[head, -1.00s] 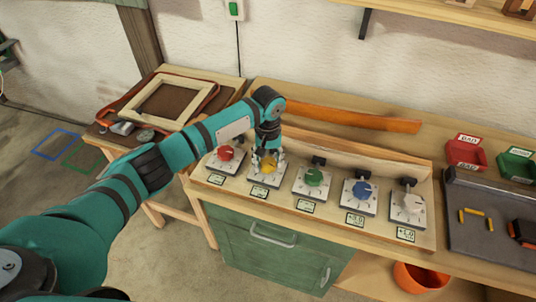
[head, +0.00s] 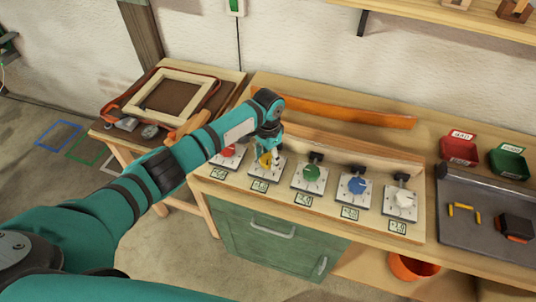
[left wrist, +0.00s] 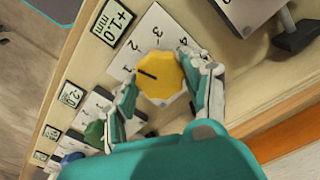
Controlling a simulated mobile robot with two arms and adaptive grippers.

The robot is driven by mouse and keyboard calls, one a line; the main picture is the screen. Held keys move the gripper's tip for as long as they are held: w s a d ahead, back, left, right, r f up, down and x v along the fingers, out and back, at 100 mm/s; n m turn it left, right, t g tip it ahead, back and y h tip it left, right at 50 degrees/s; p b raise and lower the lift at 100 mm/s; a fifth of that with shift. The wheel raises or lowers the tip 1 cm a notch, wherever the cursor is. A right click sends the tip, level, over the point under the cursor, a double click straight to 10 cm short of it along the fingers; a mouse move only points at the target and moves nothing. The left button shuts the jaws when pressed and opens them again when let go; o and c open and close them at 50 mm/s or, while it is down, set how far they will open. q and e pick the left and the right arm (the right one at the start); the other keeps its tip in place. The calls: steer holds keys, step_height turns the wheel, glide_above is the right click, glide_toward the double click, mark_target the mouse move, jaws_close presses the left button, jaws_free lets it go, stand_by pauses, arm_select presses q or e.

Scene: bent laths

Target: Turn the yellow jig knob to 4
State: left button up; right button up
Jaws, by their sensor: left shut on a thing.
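The yellow knob (head: 265,160) sits on a white dial plate, second from the left in a row of knobs on the bench. In the left wrist view the yellow knob (left wrist: 160,80) has a dark pointer line towards the left, nearest the 1. The plate (left wrist: 157,32) carries the numbers 1 to 4, with the 4 on the upper right. My left gripper (head: 268,150) is over the knob. In the left wrist view its fingers (left wrist: 168,76) are shut on the knob from both sides. My right gripper is not in view.
A red knob (head: 228,151) stands close on the left, a green knob (head: 312,173) on the right, then a blue knob (head: 357,185) and a white knob (head: 404,199). A bent orange lath (head: 350,113) lies behind. A small display (left wrist: 114,21) reads about +1.0 mm.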

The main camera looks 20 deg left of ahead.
arm_select(q)
steer(key=m, duration=0.4)
steer(key=shift+m, duration=0.3)
steer(key=m, duration=1.1)
steer(key=shift+r+m+b, duration=0.1)
steer(key=shift+m+b, duration=0.5)
steer(key=shift+m, duration=1.9)
steer(key=o, duration=1.2)
steer(key=shift+c, duration=0.2)
